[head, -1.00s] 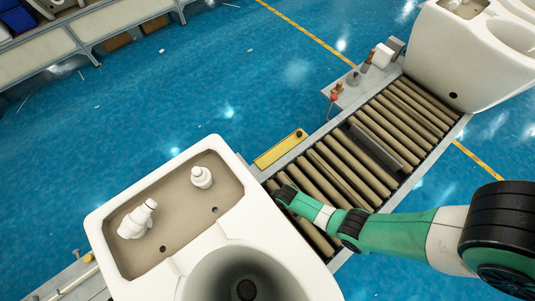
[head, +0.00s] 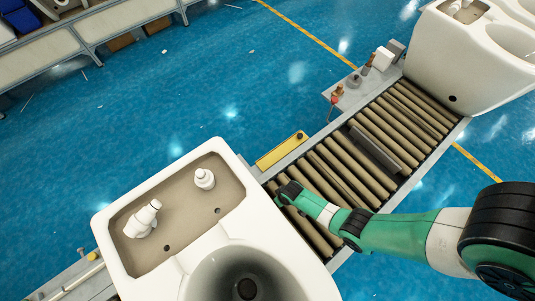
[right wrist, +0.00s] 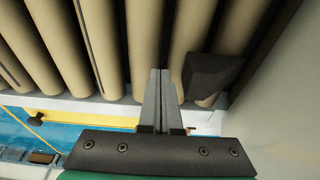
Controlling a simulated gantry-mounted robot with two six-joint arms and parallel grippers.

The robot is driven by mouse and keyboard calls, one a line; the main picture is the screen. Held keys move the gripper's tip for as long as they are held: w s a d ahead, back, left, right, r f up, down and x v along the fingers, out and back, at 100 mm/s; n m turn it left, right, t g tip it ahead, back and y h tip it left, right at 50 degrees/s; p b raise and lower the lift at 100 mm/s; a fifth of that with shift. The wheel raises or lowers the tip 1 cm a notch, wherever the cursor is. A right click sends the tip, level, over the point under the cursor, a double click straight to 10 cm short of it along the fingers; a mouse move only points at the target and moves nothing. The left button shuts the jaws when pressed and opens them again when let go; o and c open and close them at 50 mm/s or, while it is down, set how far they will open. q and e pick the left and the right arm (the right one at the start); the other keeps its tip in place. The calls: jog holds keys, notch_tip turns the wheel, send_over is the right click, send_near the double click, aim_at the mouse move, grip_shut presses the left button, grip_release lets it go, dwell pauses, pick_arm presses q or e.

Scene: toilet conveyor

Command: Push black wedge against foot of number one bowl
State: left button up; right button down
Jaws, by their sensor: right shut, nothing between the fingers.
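The black wedge (right wrist: 212,72) lies on the conveyor rollers in the right wrist view, just right of my right gripper (right wrist: 161,72). The gripper's fingers are shut together, with nothing between them. The wedge's left side is close beside the fingers; I cannot tell whether they touch. A pale bowl wall (right wrist: 285,100) stands right of the wedge, with a narrow dark strip between them. In the head view the near white bowl (head: 215,240) fills the lower left. My right arm's wrist (head: 288,192) reaches down beside it; its fingers and the wedge are hidden there. My left gripper is out of view.
The roller conveyor (head: 345,165) runs up to the right, with a long dark bar (head: 375,150) across it. Another white bowl (head: 455,60) stands at its far end. A yellow plate (head: 281,150) and a side shelf with small items (head: 355,88) line the left edge.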

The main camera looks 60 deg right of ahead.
notch_tip(320, 180, up, 7)
jog(key=p, duration=0.6)
jog(key=shift+r, duration=0.15)
